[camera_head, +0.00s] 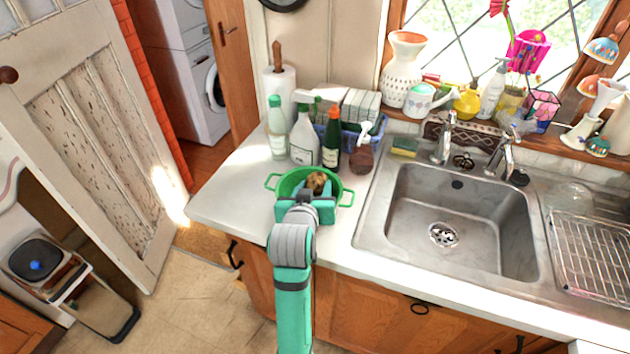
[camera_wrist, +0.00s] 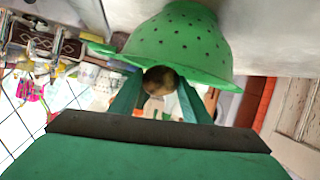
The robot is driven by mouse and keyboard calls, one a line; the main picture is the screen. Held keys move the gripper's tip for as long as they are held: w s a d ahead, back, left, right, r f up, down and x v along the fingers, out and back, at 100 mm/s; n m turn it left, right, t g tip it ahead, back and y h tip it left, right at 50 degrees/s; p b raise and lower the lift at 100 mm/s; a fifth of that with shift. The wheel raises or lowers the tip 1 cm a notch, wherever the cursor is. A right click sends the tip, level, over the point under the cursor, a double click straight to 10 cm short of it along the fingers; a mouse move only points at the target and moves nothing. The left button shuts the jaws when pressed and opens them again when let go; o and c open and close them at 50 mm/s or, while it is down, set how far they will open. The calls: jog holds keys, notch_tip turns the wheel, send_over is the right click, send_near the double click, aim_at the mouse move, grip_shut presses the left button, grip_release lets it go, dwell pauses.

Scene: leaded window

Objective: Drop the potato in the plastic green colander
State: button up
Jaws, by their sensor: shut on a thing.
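The green plastic colander (camera_head: 283,184) stands on the white counter left of the sink, with a handle on each side. It also shows in the wrist view (camera_wrist: 190,45), its holed side turned toward the camera. The brown potato (camera_head: 316,181) appears over the colander's opening in the head view. My gripper (camera_head: 308,194) is at the colander's near side, shut on the potato. In the wrist view the potato (camera_wrist: 157,80) sits between my two green fingers, partly overlapped by the colander's rim. I cannot tell how far the potato is above the colander's bottom.
Several bottles (camera_head: 304,138) stand close behind the colander, with a paper towel roll (camera_head: 281,88) behind them. The steel sink (camera_head: 460,215) is to the right and a yellow sponge (camera_head: 404,147) lies beside it. The counter left of the colander is clear.

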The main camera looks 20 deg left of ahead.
jog(key=shift+f, duration=0.25)
jog(key=o, duration=1.2)
jog(key=shift+s, duration=0.1)
jog(key=v, duration=1)
jog(key=shift+s+r, duration=0.15)
jog(key=shift+s, duration=0.2)
jog(key=shift+w, duration=0.1)
